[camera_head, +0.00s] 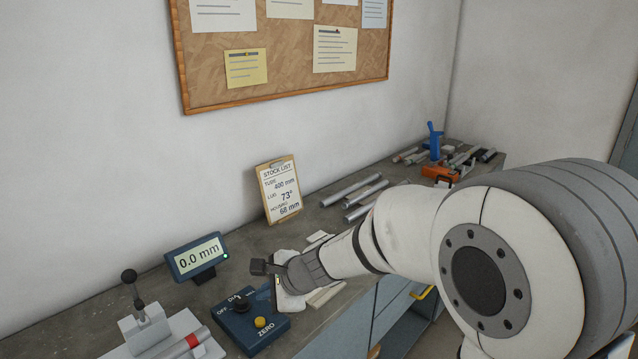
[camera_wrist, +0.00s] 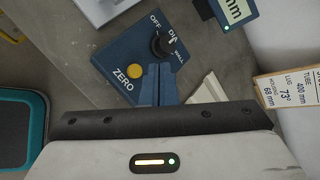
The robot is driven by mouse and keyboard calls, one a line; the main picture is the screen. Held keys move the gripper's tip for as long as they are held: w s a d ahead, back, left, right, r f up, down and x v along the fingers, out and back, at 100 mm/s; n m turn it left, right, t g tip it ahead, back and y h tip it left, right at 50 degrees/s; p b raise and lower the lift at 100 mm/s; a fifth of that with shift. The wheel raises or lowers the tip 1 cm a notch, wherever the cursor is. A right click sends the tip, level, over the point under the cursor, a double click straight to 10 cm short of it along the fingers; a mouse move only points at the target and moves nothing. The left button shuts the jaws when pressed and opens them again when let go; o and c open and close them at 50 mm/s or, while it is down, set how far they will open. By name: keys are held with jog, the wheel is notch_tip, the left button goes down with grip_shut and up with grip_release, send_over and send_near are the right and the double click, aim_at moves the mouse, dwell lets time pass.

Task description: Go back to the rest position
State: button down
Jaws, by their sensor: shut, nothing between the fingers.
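My gripper (camera_wrist: 159,84) shows in the wrist view as two blue-grey fingers pressed together, shut and empty. They point over the blue control box (camera_wrist: 118,72), which has a black knob (camera_wrist: 163,43) and a yellow ZERO button (camera_wrist: 134,71). In the head view my white arm reaches from the right across the bench. Its end is beside the right edge of the control box (camera_head: 238,332), and the fingers are mostly hidden there. I cannot tell whether the fingers touch the box.
The 0.0 mm display (camera_head: 196,256) stands behind the control box. A lever fixture (camera_head: 143,325) with a tube is at the front left. The stock list clipboard (camera_head: 279,190) leans on the wall. Metal tubes (camera_head: 351,190) and an orange tool (camera_head: 439,173) lie farther back.

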jog(key=s+d+r+n+h, duration=0.1)
jog(key=s+d+n, duration=0.3)
jog(key=d, duration=0.5)
jog(key=s+d+r+n+h, duration=0.1)
jog(key=s+d+n+h, duration=0.3)
jog(key=s+d, duration=0.4)
jog(key=s+d+r+n+g+h, duration=0.1)
jog(key=s+d+n, duration=0.4)
jog(key=d, duration=0.7)
jog(key=shift+s+r+n+h, duration=0.3)
jog(key=shift+s+r+h, duration=0.25)
jog(key=shift+s+h, duration=0.45)
